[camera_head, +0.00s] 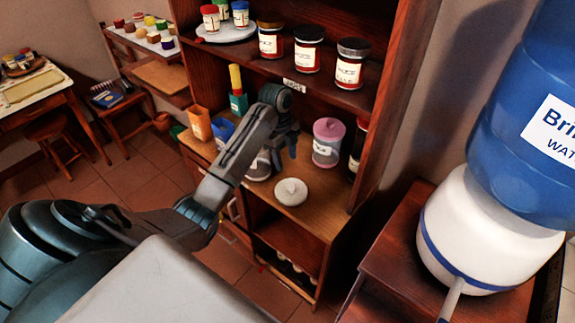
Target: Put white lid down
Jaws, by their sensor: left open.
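The white lid (291,191) lies on the wooden counter of the shelf unit, near its front edge, with its small knob up. My left gripper (285,155) is just behind and above the lid, pointing down over the counter. It is open and apart from the lid, which stands free. A jar (259,168) on the counter is partly hidden by my left arm. A jar with a pink lid (327,143) stands to the right of the gripper. My right gripper is not in view.
Dark-lidded jars (308,49) line the shelf above, close over my arm. An orange box (199,123) and a blue box (222,131) stand at the counter's left. A large water dispenser (490,230) stands at the right. Bare counter (322,208) shows right of the lid.

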